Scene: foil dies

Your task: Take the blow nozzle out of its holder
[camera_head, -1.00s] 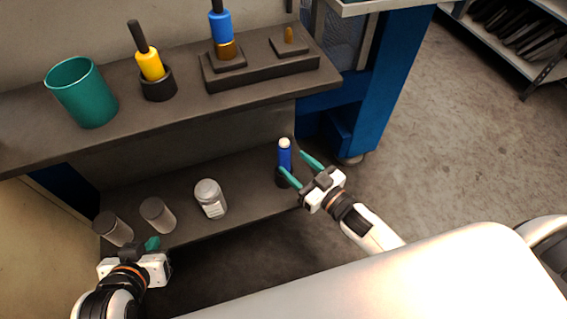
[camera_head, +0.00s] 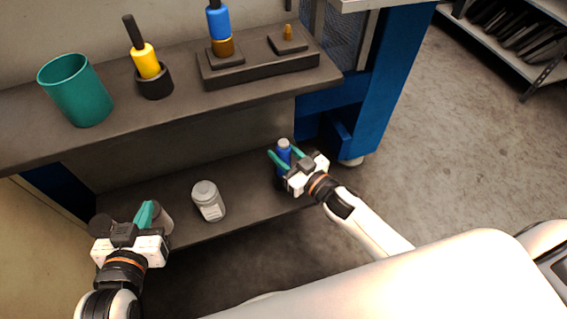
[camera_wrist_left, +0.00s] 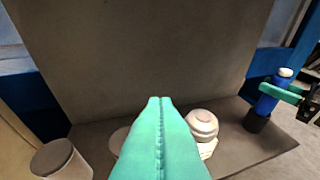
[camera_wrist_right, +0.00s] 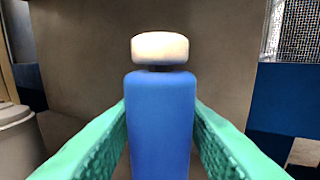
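The blow nozzle appears to be the blue cylinder (camera_head: 284,157) with a pale cap, standing upright in a dark cup-like holder at the right end of the lower shelf. It fills the middle of the right wrist view (camera_wrist_right: 160,120) and shows with its dark holder (camera_wrist_left: 256,121) in the left wrist view. My right gripper (camera_head: 283,153) is open, with one teal finger on each side of the blue body. I cannot tell whether the fingers touch it. My left gripper (camera_head: 146,208) is shut and empty, at the left end of the lower shelf in front of a grey canister.
A white-lidded jar (camera_head: 208,200) stands mid lower shelf, with grey-lidded canisters (camera_wrist_left: 61,160) at its left. A blue frame (camera_head: 372,90) stands right.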

